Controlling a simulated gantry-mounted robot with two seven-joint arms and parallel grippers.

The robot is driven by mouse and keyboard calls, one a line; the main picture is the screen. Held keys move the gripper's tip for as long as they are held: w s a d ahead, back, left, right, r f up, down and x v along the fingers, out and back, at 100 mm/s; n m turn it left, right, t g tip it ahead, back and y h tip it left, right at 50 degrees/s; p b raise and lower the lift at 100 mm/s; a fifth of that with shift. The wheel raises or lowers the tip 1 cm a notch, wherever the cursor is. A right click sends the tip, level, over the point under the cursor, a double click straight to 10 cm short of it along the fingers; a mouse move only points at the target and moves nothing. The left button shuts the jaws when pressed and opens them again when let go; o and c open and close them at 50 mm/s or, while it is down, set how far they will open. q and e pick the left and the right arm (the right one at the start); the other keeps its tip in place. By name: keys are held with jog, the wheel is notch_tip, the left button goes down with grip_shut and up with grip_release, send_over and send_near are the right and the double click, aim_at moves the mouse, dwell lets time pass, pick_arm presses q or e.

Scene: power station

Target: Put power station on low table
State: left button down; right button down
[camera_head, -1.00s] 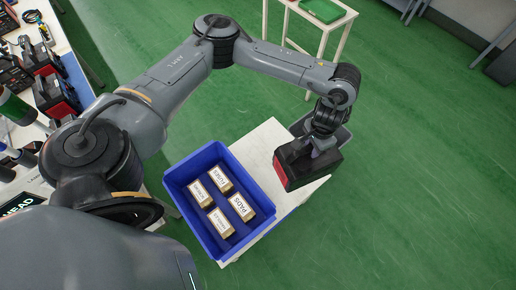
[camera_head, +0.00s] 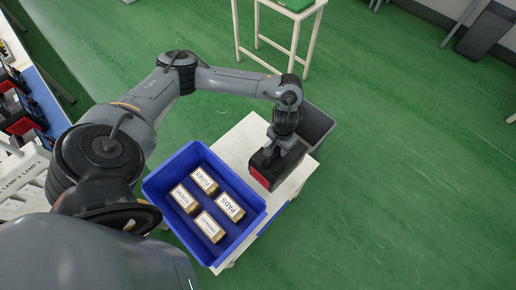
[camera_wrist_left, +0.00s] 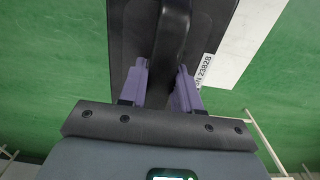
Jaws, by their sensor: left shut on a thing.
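The power station (camera_head: 269,171) is a black box with a red end and a top handle. In the head view it is over the right part of the white low table (camera_head: 241,139), beside the blue crate. I cannot tell whether its underside touches the tabletop. My left gripper (camera_head: 280,148) is above it. In the left wrist view, the purple fingers of my left gripper (camera_wrist_left: 162,88) are shut on the black handle (camera_wrist_left: 173,38), with the dark body (camera_wrist_left: 126,45) beneath. My right gripper is not in view.
A blue crate (camera_head: 158,184) with several labelled boxes fills the table's left side. A grey bin (camera_head: 318,126) stands just behind and right of the power station. A taller white table (camera_head: 296,35) is at the back. Green floor is clear to the right.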

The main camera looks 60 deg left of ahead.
pick_arm(q)
jog(key=a+f+b, duration=0.2)
jog(key=a+f, duration=0.4)
jog(key=a, duration=0.5)
jog(key=shift+s+a+f+b, duration=0.3)
jog(key=shift+f+b, duration=0.05)
jog(key=shift+b, duration=0.05)
notch_tip(320, 180, down, 4)
jog(key=shift+b, duration=0.5)
jog(key=c, duration=1.2)
grip_release()
jog(key=shift+s+f, duration=0.15)
jog(key=shift+f, duration=0.15)
jog(key=shift+c, duration=0.2)
jog(key=o, duration=0.5)
jog(key=shift+a+r, duration=0.1)
jog(key=shift+c, duration=0.2)
jog(key=shift+r, duration=0.1)
